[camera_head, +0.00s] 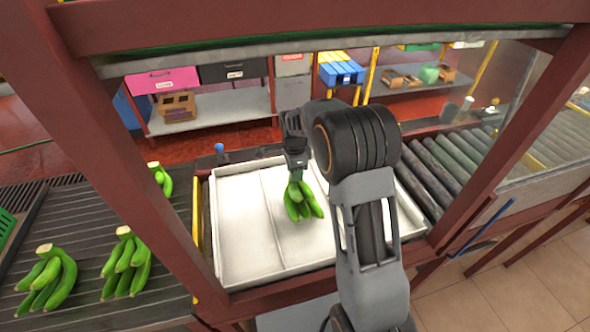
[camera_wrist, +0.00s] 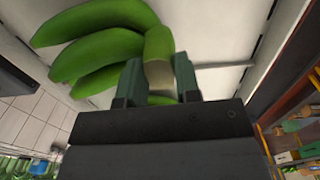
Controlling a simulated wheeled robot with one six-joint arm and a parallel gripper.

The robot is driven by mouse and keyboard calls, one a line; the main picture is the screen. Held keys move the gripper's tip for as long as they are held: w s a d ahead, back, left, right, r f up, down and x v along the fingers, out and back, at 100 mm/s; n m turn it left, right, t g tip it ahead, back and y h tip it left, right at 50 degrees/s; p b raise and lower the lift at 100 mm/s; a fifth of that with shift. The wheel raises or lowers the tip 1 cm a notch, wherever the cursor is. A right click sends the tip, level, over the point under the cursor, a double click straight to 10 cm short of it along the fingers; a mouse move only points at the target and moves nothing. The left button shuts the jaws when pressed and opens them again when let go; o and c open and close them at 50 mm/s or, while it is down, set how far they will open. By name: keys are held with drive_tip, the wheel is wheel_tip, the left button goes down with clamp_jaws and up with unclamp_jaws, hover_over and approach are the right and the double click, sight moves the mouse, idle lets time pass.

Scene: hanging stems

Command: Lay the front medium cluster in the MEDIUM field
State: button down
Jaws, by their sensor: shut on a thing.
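My gripper (camera_head: 296,178) points down over the white tray (camera_head: 240,250) and is shut on the crown of a green banana cluster (camera_head: 302,205). The fingers hang down from it, right of the tray's dividing line. In the wrist view the gripper (camera_wrist: 157,88) has one finger on each side of the cut crown, and the cluster (camera_wrist: 95,55) spreads to the left over the white surface. I cannot tell whether its tips touch the tray floor. No field label is readable, so I cannot tell which field is MEDIUM.
Two banana clusters (camera_head: 48,280) (camera_head: 127,264) sit on the dark slatted belt (camera_head: 90,230) at the left; another (camera_head: 160,178) is partly hidden by a red post. Rollers (camera_head: 432,170) lie right of the tray. Red frame posts (camera_head: 120,150) stand at both sides. The tray's left part is empty.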

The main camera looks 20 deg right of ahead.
drive_tip(key=shift+f+b, duration=0.3)
idle(0.5)
drive_tip(key=c, duration=0.8)
unclamp_jaws()
drive_tip(key=shift+o, duration=0.2)
